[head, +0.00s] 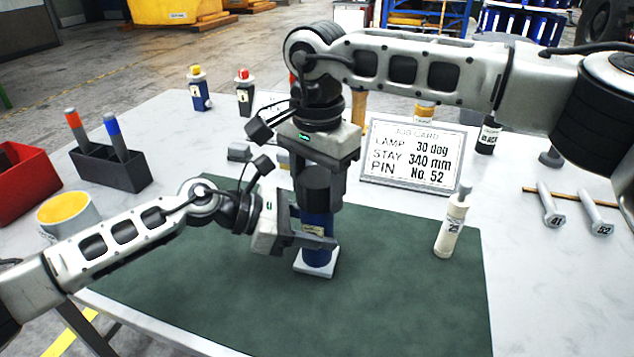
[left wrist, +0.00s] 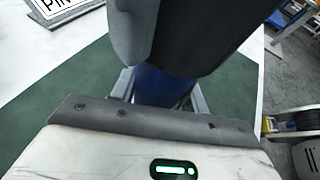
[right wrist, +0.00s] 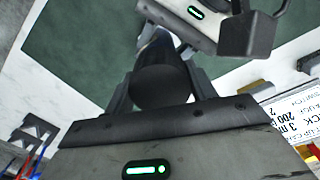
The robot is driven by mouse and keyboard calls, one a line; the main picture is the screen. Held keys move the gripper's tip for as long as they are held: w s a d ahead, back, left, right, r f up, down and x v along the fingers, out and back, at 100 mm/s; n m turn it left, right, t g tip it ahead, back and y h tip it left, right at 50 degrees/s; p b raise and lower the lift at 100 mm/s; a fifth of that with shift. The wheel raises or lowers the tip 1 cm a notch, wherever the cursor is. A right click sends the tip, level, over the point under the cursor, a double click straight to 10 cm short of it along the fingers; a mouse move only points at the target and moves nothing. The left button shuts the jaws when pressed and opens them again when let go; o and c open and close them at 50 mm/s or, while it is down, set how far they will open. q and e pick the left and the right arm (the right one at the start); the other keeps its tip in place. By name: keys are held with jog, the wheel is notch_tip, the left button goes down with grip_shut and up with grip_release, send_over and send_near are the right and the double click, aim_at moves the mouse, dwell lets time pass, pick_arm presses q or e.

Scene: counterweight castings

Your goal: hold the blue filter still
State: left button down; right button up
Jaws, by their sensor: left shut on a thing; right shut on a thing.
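The blue filter (head: 316,222) stands upright on a small white square base (head: 315,266) on the green mat (head: 400,290). A black cylinder (head: 316,182) sits on top of it. My left gripper (head: 317,238) comes from the left and is shut on the blue body; the blue also shows between its fingers in the left wrist view (left wrist: 160,88). My right gripper (head: 318,190) points down from above and is shut on the black cylinder, which also shows in the right wrist view (right wrist: 160,86). The fingers hide parts of both.
A white bottle (head: 452,226) stands right of the filter. A job card (head: 413,154) stands behind. Numbered bolts (head: 550,206) lie at right. A black holder with two markers (head: 108,168), a yellow-lined mug (head: 70,214) and a red bin (head: 25,185) are at left. The mat's front is clear.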

jog(key=m, duration=1.5)
jog(key=shift+m, duration=0.3)
jog(key=m, duration=0.7)
jog(key=shift+m, duration=0.3)
jog(key=m, duration=0.5)
jog(key=o, duration=1.1)
jog(key=shift+r, duration=2.2)
